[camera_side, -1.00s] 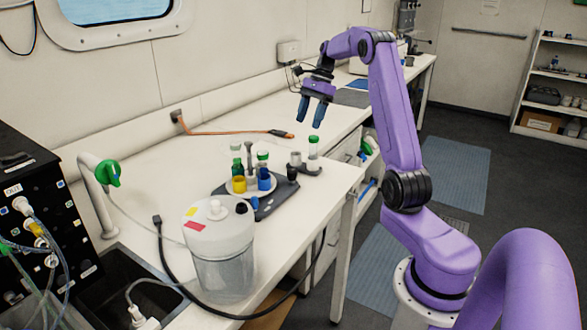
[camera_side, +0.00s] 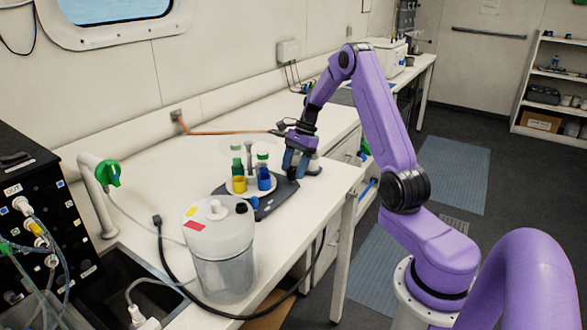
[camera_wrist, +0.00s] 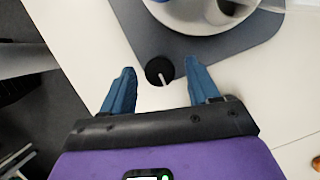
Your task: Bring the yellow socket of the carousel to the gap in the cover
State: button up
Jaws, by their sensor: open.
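The carousel (camera_side: 251,192) is a pale round plate on a dark grey base (camera_side: 272,207). The yellow socket (camera_side: 239,185) is on its near left side, with the blue socket (camera_side: 264,181) to its right and a green one (camera_side: 238,168) behind. A cover and its gap are not clearly visible. A black knob with a white pointer (camera_wrist: 159,70) sits at the base's corner in the wrist view. My gripper (camera_wrist: 159,68) is open, with its blue fingers on either side of the knob; contact cannot be told. In the side view my gripper (camera_side: 295,170) hides the knob.
A translucent jug (camera_side: 220,255) stands in front of the carousel, with a black cable (camera_side: 172,268) around it. A green-tipped tap (camera_side: 108,174) and sink are at the left. The bench's front edge is close at right.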

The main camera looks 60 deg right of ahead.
jog(key=shift+a+f, duration=0.15)
jog(key=shift+f, duration=0.15)
jog(key=c, duration=1)
jog(key=shift+c, duration=0.2)
jog(key=n+g, duration=0.1)
jog(key=n, duration=0.3)
jog(key=shift+w+n+g, duration=0.2)
jog(key=shift+n+g, duration=0.1)
jog(key=shift+g, duration=0.1)
jog(key=shift+w+r+n+g, duration=0.1)
jog(key=shift+n+g, duration=0.6)
jog(key=shift+n, duration=1.3)
